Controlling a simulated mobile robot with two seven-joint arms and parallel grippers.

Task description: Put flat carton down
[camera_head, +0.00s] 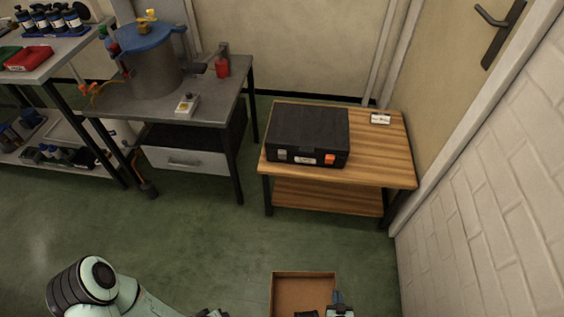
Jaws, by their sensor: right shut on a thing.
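The flat carton (303,287) is a shallow brown box with a lighter rim, at the bottom edge of the head view. Its near part is cut off by the frame. My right gripper (338,299) is at the carton's right near side and is shut on it. The carton appears to be held in front of the wooden table, apart from it. My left arm comes in at the bottom left. Dark parts of my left gripper (212,313) just show at the bottom edge, and its fingers are mostly cut off.
A grey workbench (215,103) with a blue-lidded cylinder (152,68) stands left. A white brick wall (495,190) bounds the right.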

